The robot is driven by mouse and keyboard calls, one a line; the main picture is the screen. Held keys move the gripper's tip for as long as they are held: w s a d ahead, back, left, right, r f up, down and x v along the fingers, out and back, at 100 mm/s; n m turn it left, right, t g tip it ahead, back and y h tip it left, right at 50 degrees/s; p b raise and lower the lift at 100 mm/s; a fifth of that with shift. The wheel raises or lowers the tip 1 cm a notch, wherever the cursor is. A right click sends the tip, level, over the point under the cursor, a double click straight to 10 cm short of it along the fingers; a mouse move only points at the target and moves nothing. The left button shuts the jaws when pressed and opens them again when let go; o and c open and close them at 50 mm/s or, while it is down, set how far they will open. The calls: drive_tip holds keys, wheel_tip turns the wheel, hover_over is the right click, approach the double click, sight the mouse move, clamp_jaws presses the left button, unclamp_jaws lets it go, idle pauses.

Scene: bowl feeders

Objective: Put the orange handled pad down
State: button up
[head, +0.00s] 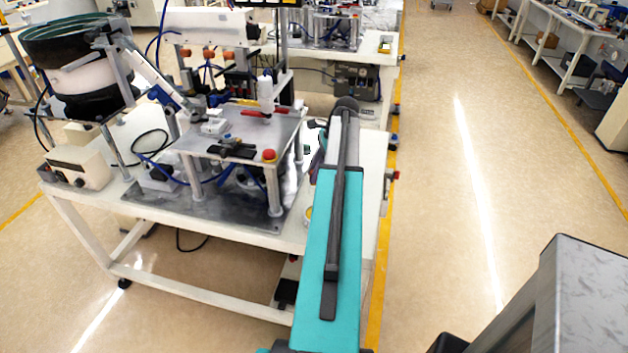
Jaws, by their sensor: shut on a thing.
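I cannot make out the orange handled pad in the head view. My turquoise arm rises from the bottom centre to a dark joint at the right side of the white machine table (230,235). My gripper does not show; the arm hides what lies behind it. A small dark part shows just left of the arm, too little to tell what it is.
A bowl feeder (68,45) stands at the upper left. A metal platform (195,143) on the table carries a red button (269,155) and a red-handled clamp (256,114). A control box (78,168) sits at the left. Open floor (440,180) lies to the right.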

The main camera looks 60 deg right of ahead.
drive_tip(key=shift+f+p, duration=0.4)
drive_tip(key=shift+f, duration=1.5)
drive_tip(key=shift+f, duration=0.1)
drive_tip(key=o, duration=0.9)
drive_tip(key=shift+b+v, duration=1.3)
drive_tip(key=shift+v, duration=4.85)
drive_tip(key=shift+w+a, duration=0.1)
drive_tip(key=shift+w, duration=0.05)
